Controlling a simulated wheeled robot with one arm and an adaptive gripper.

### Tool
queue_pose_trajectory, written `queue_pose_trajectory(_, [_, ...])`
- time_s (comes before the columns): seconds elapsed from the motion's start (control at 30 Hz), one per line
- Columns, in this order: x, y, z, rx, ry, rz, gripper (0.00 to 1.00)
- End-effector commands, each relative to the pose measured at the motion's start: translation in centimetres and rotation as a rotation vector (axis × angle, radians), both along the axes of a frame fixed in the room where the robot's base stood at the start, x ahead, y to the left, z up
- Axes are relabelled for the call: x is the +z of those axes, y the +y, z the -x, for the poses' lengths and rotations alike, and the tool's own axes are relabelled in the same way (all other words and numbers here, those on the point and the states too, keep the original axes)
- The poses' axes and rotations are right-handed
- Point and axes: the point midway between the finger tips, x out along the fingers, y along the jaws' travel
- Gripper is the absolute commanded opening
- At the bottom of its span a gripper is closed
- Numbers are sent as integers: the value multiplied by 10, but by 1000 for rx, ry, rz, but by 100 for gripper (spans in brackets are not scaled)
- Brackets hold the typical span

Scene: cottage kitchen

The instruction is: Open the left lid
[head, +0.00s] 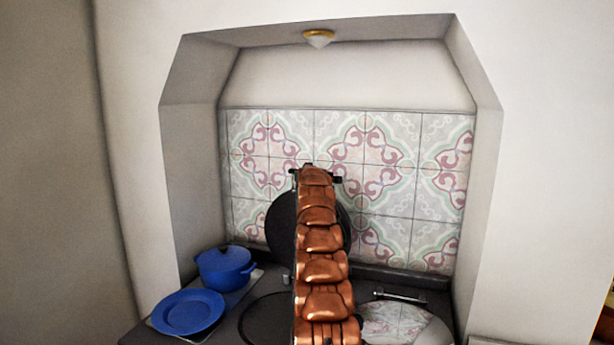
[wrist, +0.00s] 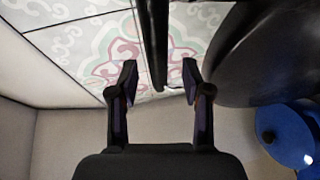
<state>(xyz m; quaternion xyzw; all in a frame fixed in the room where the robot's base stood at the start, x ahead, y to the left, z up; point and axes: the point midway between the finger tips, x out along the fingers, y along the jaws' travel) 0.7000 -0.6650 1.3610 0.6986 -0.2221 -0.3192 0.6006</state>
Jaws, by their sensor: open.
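The left lid (head: 282,228) stands raised near the tiled wall, its dark round underside facing out. My copper-coloured arm hides its middle and right part in the head view. The dark round left hotplate (head: 262,322) lies uncovered below it. In the wrist view, the dark disc of the lid (wrist: 265,55) fills the upper right. My gripper (wrist: 157,82) is open, its two fingers apart. A thin dark bar, perhaps the lid's handle, shows between and beyond the fingertips; I cannot tell whether they touch it. In the head view, the gripper is mostly hidden behind my arm.
The right lid (head: 408,324) is shiny and lies shut, with a handle (head: 400,296) at its back. A blue pot (head: 225,268) and a blue plate (head: 187,312) stand left of the hotplate. Alcove walls close in both sides; a lamp (head: 318,38) hangs above.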

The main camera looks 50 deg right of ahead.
Motion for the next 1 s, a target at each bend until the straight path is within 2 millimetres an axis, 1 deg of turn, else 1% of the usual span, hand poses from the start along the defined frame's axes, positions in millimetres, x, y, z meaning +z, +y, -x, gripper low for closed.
queue_pose_trajectory(0.57, [2, 12, 12, 0, 3, -4, 49])
queue_pose_trajectory(0.67, [6, 16, 15, 1, 0, 0, 49])
queue_pose_trajectory(0.8, [4, 21, 20, 1, 3, -3, 49])
queue_pose_trajectory(1.0, [8, 29, 29, 1, 1, -1, 49])
